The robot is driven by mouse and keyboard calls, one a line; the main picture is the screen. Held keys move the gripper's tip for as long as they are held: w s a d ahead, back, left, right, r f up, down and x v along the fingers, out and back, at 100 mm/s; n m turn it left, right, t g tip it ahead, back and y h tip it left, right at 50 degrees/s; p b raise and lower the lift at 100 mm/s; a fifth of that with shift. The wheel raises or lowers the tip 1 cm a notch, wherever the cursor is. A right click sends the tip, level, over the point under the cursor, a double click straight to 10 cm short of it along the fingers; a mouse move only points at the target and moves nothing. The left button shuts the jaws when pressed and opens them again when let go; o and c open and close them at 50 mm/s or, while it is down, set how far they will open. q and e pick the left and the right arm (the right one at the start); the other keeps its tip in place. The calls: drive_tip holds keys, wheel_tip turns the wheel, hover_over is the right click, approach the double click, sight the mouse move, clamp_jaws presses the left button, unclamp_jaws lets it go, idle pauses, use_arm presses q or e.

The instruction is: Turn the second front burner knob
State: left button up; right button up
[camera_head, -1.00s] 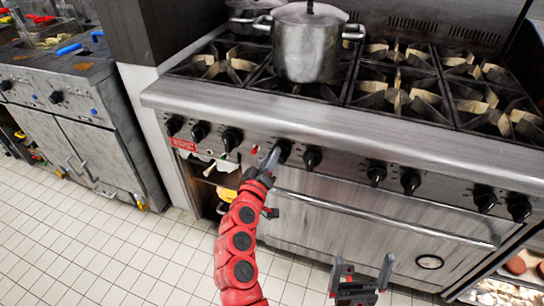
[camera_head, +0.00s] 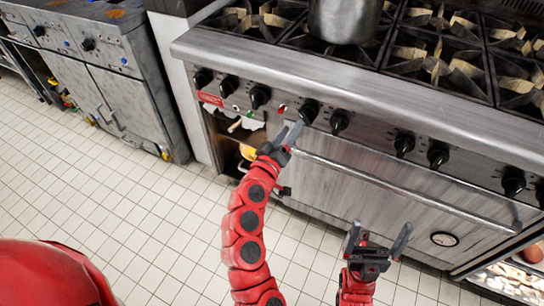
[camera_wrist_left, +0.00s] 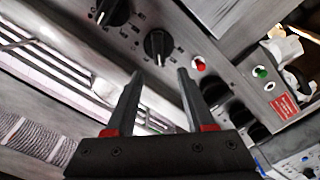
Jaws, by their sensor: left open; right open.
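A row of black burner knobs runs along the steel front panel (camera_head: 372,133) of the stove. The knob (camera_head: 309,110) just right of the red light is nearest my left gripper (camera_head: 289,135), which is open and empty, just below and left of it. In the left wrist view this knob (camera_wrist_left: 158,46) sits just beyond and between the open fingertips (camera_wrist_left: 158,80), apart from them. My right gripper (camera_head: 380,243) is open and empty in front of the oven door.
A long oven handle (camera_head: 400,182) runs below the knobs. A red light (camera_head: 282,109) and more knobs (camera_head: 260,95) lie left of the nearest knob. A steel pot (camera_head: 345,18) stands on the burners. An open shelf (camera_head: 235,132) is at lower left; tiled floor is clear.

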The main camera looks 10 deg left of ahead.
use_arm(q)
drive_tip(key=p+v, duration=0.4)
drive_tip(key=v, duration=0.7)
drive_tip(key=shift+s+p, duration=0.2)
drive_tip(key=shift+p, duration=0.2)
drive_tip(key=shift+w+a+r, duration=0.1)
drive_tip(key=shift+a, duration=0.05)
